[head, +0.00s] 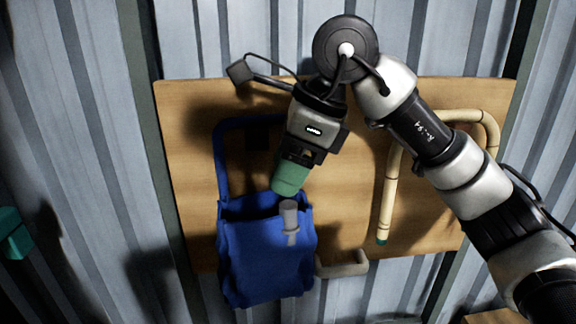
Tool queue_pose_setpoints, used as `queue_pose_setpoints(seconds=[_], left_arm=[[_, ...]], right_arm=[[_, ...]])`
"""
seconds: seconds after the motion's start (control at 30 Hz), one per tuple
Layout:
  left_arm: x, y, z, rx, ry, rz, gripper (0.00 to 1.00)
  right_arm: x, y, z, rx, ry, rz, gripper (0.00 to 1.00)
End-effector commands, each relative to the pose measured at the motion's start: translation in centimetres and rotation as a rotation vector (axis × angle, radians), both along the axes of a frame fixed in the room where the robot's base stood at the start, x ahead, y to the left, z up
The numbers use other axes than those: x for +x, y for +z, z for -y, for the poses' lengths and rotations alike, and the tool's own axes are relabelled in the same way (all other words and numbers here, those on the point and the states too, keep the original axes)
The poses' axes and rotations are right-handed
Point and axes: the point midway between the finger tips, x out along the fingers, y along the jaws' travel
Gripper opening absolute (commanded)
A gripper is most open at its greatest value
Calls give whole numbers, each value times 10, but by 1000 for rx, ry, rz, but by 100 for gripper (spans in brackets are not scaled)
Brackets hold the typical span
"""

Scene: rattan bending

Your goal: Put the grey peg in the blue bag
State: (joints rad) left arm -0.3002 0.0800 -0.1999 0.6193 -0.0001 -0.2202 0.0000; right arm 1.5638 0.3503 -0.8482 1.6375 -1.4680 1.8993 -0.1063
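The blue bag (262,262) hangs against the wooden board by a blue strap, its mouth facing up. The grey peg (289,218) is upright and overlaps the upper front of the bag in the picture, with a wider top and a thinner lower part. My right gripper (290,182), with green fingertips, points down above the bag's mouth, just above the peg. A small gap seems to show between fingertips and peg. The fingers are seen nearly edge-on, so their opening is hidden. My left gripper is not seen.
The wooden board (345,215) is fixed on a grey corrugated wall (80,150). A bent rattan cane (386,196) hangs at its right. A pale bracket (343,264) is right of the bag. A teal block (14,233) shows at the left edge.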

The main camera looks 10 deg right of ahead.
Motion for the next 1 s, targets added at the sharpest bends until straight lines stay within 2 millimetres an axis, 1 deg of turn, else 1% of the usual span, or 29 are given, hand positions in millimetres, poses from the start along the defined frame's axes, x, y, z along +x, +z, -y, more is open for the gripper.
queue_pose_setpoints(seconds=[0.03, 0.07, 0.33, 0.47, 0.57, 0.7, 0.8, 0.9, 1.0], left_arm=[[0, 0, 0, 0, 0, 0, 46], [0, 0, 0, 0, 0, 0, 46], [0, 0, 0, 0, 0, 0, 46], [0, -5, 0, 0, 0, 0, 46], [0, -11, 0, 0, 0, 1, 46], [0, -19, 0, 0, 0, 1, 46], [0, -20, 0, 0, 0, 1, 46], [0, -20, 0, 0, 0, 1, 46], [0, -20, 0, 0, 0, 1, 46]], right_arm=[[0, 0, 0, 0, 0, 0, 62], [0, 0, 0, 0, 0, 0, 65], [0, 1, 0, 0, 0, 0, 65], [0, 9, 4, 1, -1, 3, 65], [-1, 24, 10, 1, -2, 4, 65], [-3, 52, 22, 2, -3, 5, 65], [-4, 71, 29, 1, -3, 4, 65], [-5, 85, 35, -1, -3, 2, 65], [-5, 94, 39, -1, -2, 1, 65]])
